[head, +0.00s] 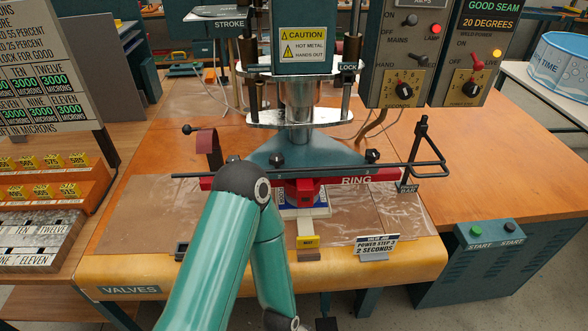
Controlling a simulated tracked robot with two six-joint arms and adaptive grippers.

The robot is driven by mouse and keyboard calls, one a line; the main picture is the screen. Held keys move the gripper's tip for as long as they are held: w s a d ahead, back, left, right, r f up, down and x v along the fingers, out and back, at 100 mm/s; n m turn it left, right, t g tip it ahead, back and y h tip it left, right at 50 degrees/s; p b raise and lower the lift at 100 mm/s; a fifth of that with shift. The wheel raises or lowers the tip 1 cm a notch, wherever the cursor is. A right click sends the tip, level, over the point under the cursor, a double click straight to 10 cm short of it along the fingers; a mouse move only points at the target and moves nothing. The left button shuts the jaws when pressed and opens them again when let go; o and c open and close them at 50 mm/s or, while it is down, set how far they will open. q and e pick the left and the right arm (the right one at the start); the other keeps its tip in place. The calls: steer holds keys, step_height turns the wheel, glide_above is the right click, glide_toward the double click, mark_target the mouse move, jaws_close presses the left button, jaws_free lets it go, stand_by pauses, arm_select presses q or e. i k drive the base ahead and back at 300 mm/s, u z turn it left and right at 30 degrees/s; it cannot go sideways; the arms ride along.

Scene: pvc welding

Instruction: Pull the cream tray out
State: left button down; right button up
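A pale cream tray (319,212) with a blue edge sits low under the red ring of the press, in the middle of the head view. A cream strip (305,228) runs from it toward the front, with a small yellow tag (307,241) at its near end. The red ring above and my green arm on the left hide part of the tray. That arm rises from the lower left, bends at a dark elbow and drops toward the bottom edge. Its fingertips cannot be made out. The other arm does not show.
The press head (304,35) stands over the ring. A black rod with an upright handle (421,150) crosses its front. A power sign (377,246) stands right of the strip. The green start box (492,234) is at right. The brown sheet on the bench's right is clear.

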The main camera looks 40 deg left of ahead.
mark_target(306, 238)
steer(key=z, duration=0.6)
steer(key=i, duration=0.1)
steer(key=u, duration=1.25)
steer(key=k, duration=0.95)
steer(key=u, duration=0.2)
steer(key=i, duration=0.9)
steer(key=z, duration=0.15)
steer(key=k, duration=0.05)
steer(key=u, duration=0.1)
